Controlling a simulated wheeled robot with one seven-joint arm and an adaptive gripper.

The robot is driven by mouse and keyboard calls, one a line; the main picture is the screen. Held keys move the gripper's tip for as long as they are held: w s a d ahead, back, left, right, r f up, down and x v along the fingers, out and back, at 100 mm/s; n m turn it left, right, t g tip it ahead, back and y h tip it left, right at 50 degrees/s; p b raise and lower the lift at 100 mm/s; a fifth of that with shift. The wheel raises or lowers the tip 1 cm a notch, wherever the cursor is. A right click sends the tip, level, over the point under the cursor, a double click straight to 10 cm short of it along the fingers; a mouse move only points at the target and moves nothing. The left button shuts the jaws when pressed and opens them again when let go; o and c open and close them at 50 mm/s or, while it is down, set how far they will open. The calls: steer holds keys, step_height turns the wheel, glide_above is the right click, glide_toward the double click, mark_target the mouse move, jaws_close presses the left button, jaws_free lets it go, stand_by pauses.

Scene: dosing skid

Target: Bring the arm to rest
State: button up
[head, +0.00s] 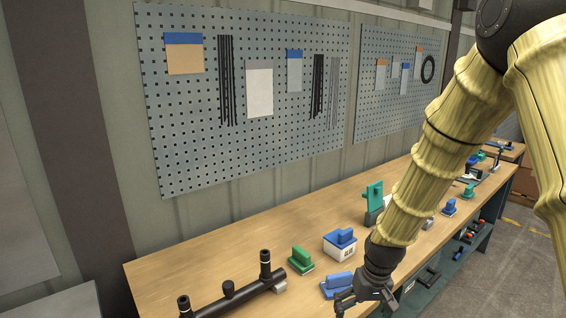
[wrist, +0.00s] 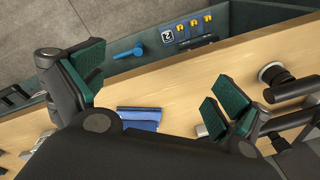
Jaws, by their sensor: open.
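My gripper (head: 366,301) hangs at the end of my yellow-sleeved arm, low over the front part of the wooden bench (head: 205,254). In the wrist view my gripper (wrist: 158,85) has its two green-padded fingers wide apart, with nothing between them but bench and shelf behind. A blue block (head: 338,284) lies on the bench just left of the gripper in the head view. A blue piece (wrist: 138,118) also shows beyond the gripper body in the wrist view, partly hidden by it. I cannot tell the exact height of the fingers above the bench.
A black pipe assembly (head: 236,299) with upright stubs lies at the near left of the bench. A green block (head: 300,259), a blue-topped white box (head: 340,244) and a teal fixture (head: 374,198) stand behind. Pegboards (head: 210,135) line the wall. The bench's left rear is clear.

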steer(key=s+f, duration=0.7)
steer(key=f, duration=0.5)
steer(key=s+f, duration=0.5)
steer(key=s, duration=0.4)
steer(key=s+d+f, duration=0.1)
steer(key=s+f, duration=0.5)
steer(key=s, duration=0.2)
steer(key=s+d+f+m+h, duration=0.1)
steer(key=s+f, duration=0.4)
steer(key=s, duration=0.4)
steer(key=shift+s+d+f+g, duration=0.25)
steer(key=shift+s+f+g, duration=0.1)
steer(key=shift+g, duration=0.05)
